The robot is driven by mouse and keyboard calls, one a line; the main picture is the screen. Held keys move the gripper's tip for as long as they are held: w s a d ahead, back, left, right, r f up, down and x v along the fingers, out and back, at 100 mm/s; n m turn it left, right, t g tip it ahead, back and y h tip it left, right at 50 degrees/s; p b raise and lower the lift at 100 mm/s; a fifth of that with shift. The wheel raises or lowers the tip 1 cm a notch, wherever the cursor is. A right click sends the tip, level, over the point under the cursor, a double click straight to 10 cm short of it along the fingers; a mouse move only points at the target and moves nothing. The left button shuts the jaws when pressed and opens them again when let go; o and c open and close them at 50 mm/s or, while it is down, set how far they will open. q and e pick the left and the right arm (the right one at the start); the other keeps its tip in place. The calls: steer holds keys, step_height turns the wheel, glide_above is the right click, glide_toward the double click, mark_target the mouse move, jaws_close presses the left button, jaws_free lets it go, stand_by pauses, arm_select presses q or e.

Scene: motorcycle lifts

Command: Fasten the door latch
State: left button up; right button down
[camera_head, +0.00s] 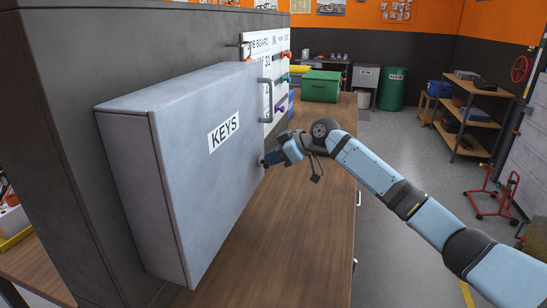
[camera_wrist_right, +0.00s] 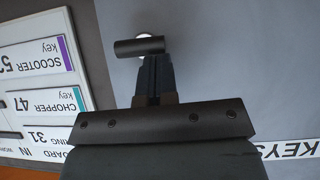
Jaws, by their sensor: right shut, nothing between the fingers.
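The grey key cabinet (camera_head: 205,170), marked KEYS, hangs on the dark wall, and its door looks shut. A D-shaped pull handle (camera_head: 266,98) sits near the far edge of the door. In the right wrist view the door latch (camera_wrist_right: 138,46) is a dark bar on a pale round base, lying crosswise in the picture. My right gripper (camera_head: 269,158) is at the lower far part of the door, shut and empty. Its fingertips (camera_wrist_right: 153,60) are right at the latch bar; I cannot tell whether they touch. In the head view the gripper mostly hides the latch. My left gripper is not in view.
A white key board (camera_head: 270,45) with coloured tags is beyond the cabinet. A wooden bench (camera_head: 285,225) runs below, mostly clear, with a green toolbox (camera_head: 321,86) at its far end. Open floor and a wooden shelf (camera_head: 468,113) are to the right.

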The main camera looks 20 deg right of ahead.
steer(key=shift+s+a+f+n+t+h, duration=0.15)
steer(key=shift+s+f+n+t+h, duration=0.15)
steer(key=shift+n+t, duration=0.3)
stand_by(0.3)
steer(key=n+t, duration=0.1)
steer(key=f+n+t+h+b, duration=0.1)
steer(key=n+t, duration=0.1)
steer(key=shift+s+a+f+t+h+b, duration=0.3)
steer(key=shift+s+t+h+b, duration=0.05)
steer(key=shift+s+t+h, duration=0.05)
step_height(320, 180, down, 2)
steer(key=n+t+b, duration=0.1)
steer(key=n+t, duration=0.1)
steer(key=n, duration=0.1)
steer(key=n+t, duration=0.2)
steer(key=shift+w+d+f+n+t+b, duration=0.1)
steer(key=shift+w+f+n+t+b, duration=0.05)
steer(key=shift+n+t+b, duration=0.2)
steer(key=shift+f, duration=0.15)
stand_by(0.6)
stand_by(0.4)
